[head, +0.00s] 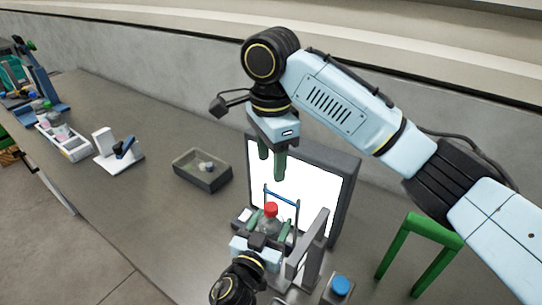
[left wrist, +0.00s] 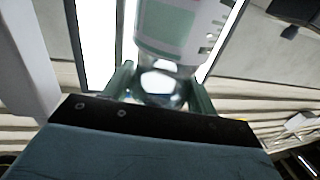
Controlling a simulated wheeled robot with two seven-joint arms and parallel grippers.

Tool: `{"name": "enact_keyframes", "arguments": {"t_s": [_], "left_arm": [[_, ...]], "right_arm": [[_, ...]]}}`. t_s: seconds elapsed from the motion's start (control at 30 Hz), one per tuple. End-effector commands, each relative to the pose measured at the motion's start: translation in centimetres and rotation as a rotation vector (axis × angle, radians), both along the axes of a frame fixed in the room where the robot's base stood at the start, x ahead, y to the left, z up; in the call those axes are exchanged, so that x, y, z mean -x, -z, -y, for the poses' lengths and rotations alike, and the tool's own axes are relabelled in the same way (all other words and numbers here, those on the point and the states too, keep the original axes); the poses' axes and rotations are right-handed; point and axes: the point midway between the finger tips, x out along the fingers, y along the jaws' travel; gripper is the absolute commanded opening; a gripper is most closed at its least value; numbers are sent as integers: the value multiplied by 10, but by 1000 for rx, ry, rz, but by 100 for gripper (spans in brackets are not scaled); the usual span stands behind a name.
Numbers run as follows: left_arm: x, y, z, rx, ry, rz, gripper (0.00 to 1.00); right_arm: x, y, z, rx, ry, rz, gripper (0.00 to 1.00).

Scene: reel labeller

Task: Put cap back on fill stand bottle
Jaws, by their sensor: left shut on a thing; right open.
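A clear bottle (head: 268,225) with a red cap-like top (head: 271,209) stands in front of a lit white panel. My left gripper (head: 268,240) reaches it from below in the head view and is shut on it. In the left wrist view the bottle's printed label (left wrist: 168,30) and a clear, shiny part (left wrist: 160,85) show between the green fingers. My right gripper (head: 271,163) hangs open and empty above the bottle, fingers pointing down. A round blue cap-like piece (head: 341,285) sits on a grey block at the lower right. I cannot tell how firmly the red top sits.
The bright panel (head: 318,190) in its dark frame stands behind the bottle. A grey upright plate (head: 308,245) stands right of it, with a green frame (head: 408,250) farther right. A grey tray (head: 202,182) holding a small piece lies left. The table between tray and white stand (head: 120,160) is clear.

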Motion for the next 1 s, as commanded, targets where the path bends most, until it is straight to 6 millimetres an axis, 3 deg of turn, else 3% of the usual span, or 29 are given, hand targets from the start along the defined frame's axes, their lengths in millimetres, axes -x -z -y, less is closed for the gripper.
{"name": "enact_keyframes", "arguments": {"t_s": [0.23, 0.27, 0.43, 0.77, 1.0], "left_arm": [[0, 1, 0, -1, 0, -2, 0], [0, 1, 0, -1, 0, -2, 60], [0, 1, 0, 0, 0, -1, 82], [3, 1, -1, 0, 0, -1, 83], [37, 2, -15, -1, 0, -4, 83]], "right_arm": [[0, 0, 0, 0, 0, 0, 52], [0, 0, 0, 0, 0, 0, 52], [0, 0, 0, 0, 0, 0, 52], [0, 0, 0, 0, -1, 0, 52], [0, -3, 0, 0, -1, 0, 52]]}}
